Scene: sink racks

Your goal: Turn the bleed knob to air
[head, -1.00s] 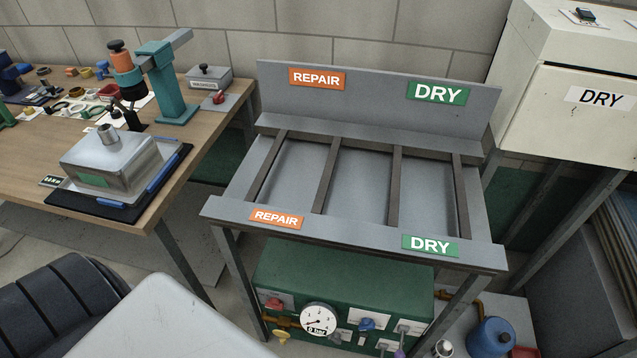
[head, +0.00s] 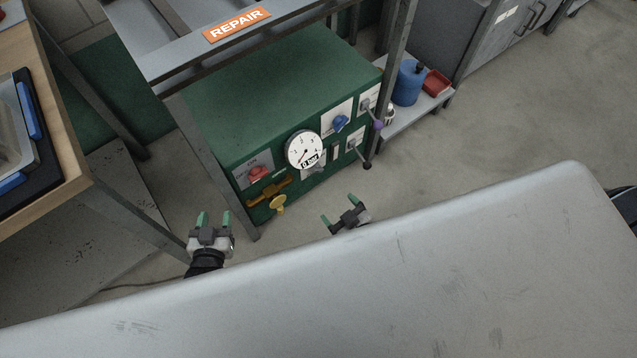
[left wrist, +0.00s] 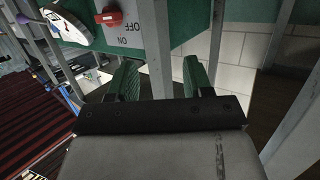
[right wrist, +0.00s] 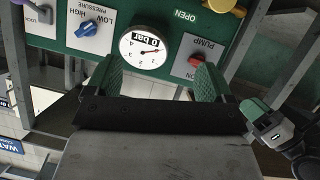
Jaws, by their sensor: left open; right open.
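The green pump box (head: 290,95) stands under the rack. Its front has a 0 bar gauge (head: 304,149), a red pump knob (head: 257,173), a yellow knob (head: 278,205) on brass pipework, a blue low-pressure knob (head: 341,122) and a purple-tipped lever (head: 377,126). I cannot read a bleed or air label on any knob. My left gripper (head: 215,218) is open and empty, left of the box's front. My right gripper (head: 339,209) is open and empty before the box, apart from it. The right wrist view shows the gauge (right wrist: 145,48) and blue knob (right wrist: 87,28) beyond its fingers.
Rack legs (head: 212,165) stand close before the box's left and right ends. A workbench (head: 62,190) is at the left. A low shelf (head: 425,112) with a blue canister (head: 408,82) and red tray (head: 437,82) is right of the box. Floor before the box is clear.

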